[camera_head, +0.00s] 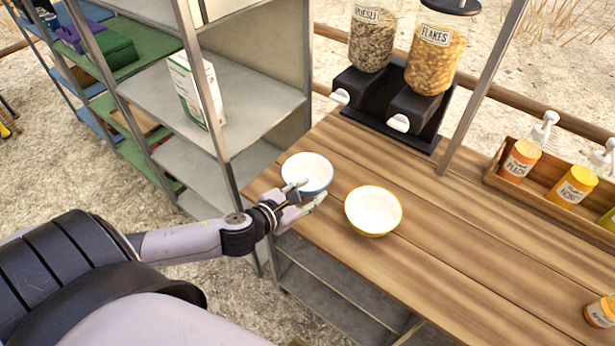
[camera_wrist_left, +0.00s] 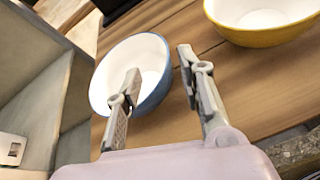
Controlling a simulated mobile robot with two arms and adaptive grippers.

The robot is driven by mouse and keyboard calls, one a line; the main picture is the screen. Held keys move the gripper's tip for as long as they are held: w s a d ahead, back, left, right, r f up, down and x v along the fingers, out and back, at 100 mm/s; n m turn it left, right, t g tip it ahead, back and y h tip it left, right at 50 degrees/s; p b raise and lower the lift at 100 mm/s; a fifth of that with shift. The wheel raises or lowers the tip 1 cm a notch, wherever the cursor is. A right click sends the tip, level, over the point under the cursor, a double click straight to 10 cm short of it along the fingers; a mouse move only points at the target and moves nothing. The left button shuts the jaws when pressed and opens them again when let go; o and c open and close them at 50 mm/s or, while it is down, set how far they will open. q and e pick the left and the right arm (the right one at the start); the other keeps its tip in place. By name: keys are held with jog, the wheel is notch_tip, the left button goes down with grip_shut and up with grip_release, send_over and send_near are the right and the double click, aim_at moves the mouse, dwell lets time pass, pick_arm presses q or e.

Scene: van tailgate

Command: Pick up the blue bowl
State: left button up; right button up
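The blue bowl (camera_head: 309,169), white inside, stands upright near the left end of the wooden table. My left gripper (camera_head: 309,192) is at its near right side, fingers apart. In the left wrist view the blue bowl (camera_wrist_left: 112,66) is partly covered by one finger, which overlaps its inside. The other finger of my left gripper (camera_wrist_left: 159,60) is to the right, outside the bowl, so part of the rim appears between the fingers. I cannot tell whether they touch it. My right gripper is not in view.
A yellow bowl (camera_head: 373,211) stands close to the right of the gripper. Cereal dispensers (camera_head: 398,98) are at the back, and a wooden crate (camera_head: 545,187) with bottles is at the right. A metal shelf (camera_head: 255,100) stands left of the table. The table's middle is clear.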

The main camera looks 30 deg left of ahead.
pick_arm(q)
jog(key=shift+f+p+x, duration=0.1)
jog(key=shift+p+x, duration=0.2)
jog(key=shift+x, duration=1.5)
jog(key=shift+f+p+x, duration=0.15)
jog(key=shift+p+x, duration=0.15)
jog(key=shift+x, duration=1.45)
jog(key=shift+s+d, duration=0.1)
jog(key=shift+s, duration=0.1)
jog(key=shift+c, duration=0.6)
grip_shut()
